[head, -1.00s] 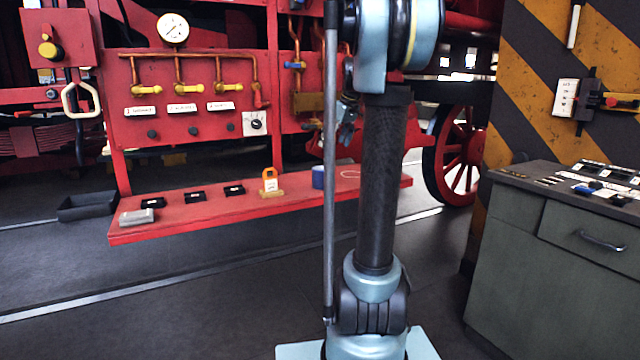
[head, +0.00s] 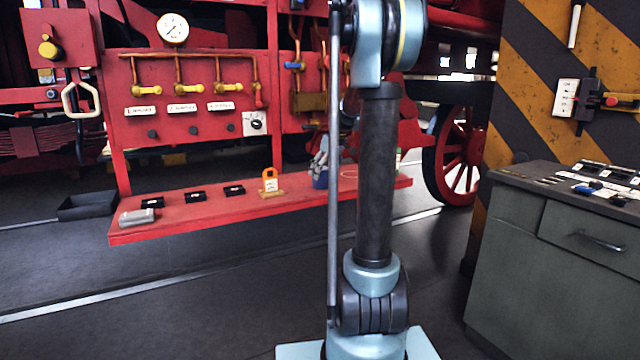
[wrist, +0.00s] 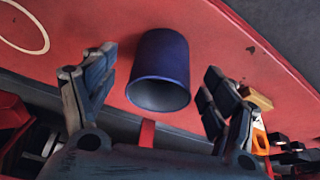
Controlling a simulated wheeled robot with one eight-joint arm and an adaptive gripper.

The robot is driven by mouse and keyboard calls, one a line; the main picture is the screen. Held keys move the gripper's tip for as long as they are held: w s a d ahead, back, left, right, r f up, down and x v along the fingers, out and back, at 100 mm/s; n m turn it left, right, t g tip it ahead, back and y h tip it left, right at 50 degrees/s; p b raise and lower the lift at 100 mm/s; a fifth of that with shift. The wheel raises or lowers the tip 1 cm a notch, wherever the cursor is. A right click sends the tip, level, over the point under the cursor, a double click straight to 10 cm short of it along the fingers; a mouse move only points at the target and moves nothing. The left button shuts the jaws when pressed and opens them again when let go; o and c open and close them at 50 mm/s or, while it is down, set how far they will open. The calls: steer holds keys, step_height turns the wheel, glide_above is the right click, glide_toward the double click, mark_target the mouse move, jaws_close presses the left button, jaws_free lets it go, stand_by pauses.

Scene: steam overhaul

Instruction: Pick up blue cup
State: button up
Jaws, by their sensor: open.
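The blue cup (head: 319,182) stands on the red shelf (head: 215,203), just left of my arm's column in the head view. In the wrist view the cup (wrist: 172,55) is at the upper middle, with its dark open mouth facing the camera. My gripper (wrist: 158,66) is open, with one finger on each side of the cup and visible gaps between fingers and cup. In the head view my gripper (head: 321,160) is at the cup and partly covers it. Its fingers are too small there to make out.
An orange padlock-like item (head: 269,181) stands left of the cup. A white ring outline (wrist: 24,27) marks the shelf on the cup's other side. A grey cabinet (head: 560,250) stands at the right.

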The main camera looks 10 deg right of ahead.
mark_target(321, 177)
steer(key=shift+x, duration=1.95)
steer(key=shift+w+a, duration=0.1)
steer(key=shift+a, duration=0.1)
steer(key=c, duration=1.2)
steer(key=shift+r, duration=0.15)
